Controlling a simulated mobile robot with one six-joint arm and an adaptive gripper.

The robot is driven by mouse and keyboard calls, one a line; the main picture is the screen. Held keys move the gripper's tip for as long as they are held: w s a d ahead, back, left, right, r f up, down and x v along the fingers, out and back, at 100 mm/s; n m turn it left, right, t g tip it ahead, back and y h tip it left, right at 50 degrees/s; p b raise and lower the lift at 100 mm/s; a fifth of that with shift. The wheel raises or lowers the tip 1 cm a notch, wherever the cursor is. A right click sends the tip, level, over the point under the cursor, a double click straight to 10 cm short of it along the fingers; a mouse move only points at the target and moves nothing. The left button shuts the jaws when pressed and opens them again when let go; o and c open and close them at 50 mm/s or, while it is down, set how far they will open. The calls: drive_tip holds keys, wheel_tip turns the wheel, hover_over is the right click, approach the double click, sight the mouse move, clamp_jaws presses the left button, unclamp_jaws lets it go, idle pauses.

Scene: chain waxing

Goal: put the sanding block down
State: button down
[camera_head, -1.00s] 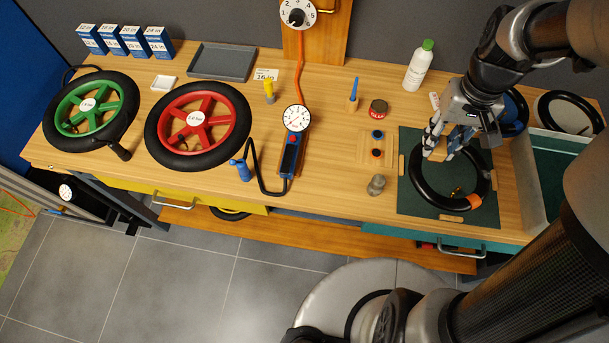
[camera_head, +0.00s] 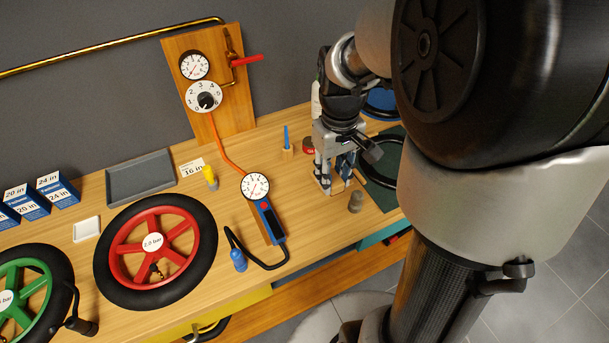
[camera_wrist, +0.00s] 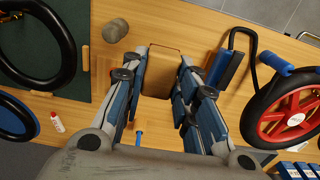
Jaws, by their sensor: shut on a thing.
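My gripper (camera_head: 337,186) is low over the workbench, just left of the dark green mat (camera_head: 388,198). In the wrist view, a tan-brown block (camera_wrist: 163,75), which looks like the sanding block, sits between the two fingertips. The gripper is shut on it. In the head view the fingers mostly hide the block. I cannot tell whether it touches the surface below. A pale wooden plate (camera_wrist: 103,74) shows beside the fingers in the wrist view and is partly hidden by them.
A grey-brown cylinder (camera_head: 355,201) stands close by the gripper. A black tyre (camera_head: 378,177) lies on the mat. A blue-tipped tool (camera_head: 287,140) and a red tin (camera_head: 308,145) stand behind left. The gauge pump (camera_head: 267,215) and red wheel (camera_head: 150,240) lie further left.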

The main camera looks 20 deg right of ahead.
sight(327, 220)
wheel_tip(327, 220, down, 15)
drive_tip(key=b, duration=0.4)
drive_tip(key=shift+b, duration=0.3)
drive_tip(key=shift+f, duration=0.15)
drive_tip(key=c, duration=1.2)
unclamp_jaws()
drive_tip(key=shift+c, duration=0.2)
